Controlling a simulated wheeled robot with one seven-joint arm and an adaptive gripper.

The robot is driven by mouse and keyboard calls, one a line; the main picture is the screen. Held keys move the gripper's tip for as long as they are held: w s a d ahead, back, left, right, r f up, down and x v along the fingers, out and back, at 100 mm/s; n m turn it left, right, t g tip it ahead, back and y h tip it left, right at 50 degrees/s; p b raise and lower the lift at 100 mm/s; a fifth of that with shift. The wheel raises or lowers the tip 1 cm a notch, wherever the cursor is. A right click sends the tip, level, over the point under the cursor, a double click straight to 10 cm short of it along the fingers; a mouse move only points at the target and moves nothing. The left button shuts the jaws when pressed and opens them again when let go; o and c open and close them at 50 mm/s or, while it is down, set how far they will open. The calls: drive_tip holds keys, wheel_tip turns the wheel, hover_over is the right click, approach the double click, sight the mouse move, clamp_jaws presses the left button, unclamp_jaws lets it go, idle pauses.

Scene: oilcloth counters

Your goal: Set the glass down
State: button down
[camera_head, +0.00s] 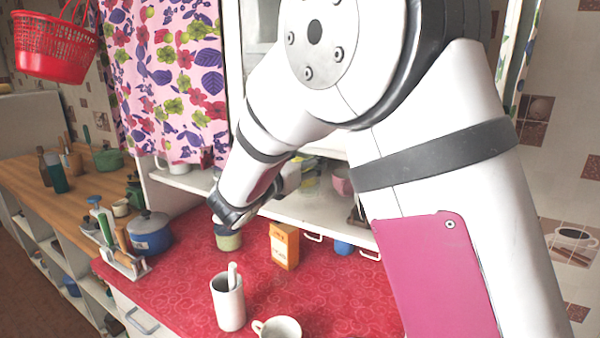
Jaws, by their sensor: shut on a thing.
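My gripper (229,217) points down over the far left part of the red counter, largely hidden by its own wrist. It is shut on a small vessel, which seems to be the glass (229,241). The glass is olive green below with a bluish band above, and looks upright. Its upper part is hidden by my gripper. Its base is at or just above the red oilcloth (185,285); I cannot tell whether it touches.
An orange carton (284,246) stands close to the right of the glass. A blue pot (151,235) and a utensil rack (126,264) are to the left. A white tall holder (228,303) and a white cup (277,328) stand nearer. Shelves (310,212) rise behind.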

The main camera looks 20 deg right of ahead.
sight(304, 183)
drive_tip(key=shift+s+a+f, duration=0.1)
drive_tip(key=shift+s+f, duration=0.05)
drive_tip(key=shift+f, duration=1.45)
drive_tip(key=shift+f, duration=0.1)
drive_tip(key=c, duration=0.5)
unclamp_jaws()
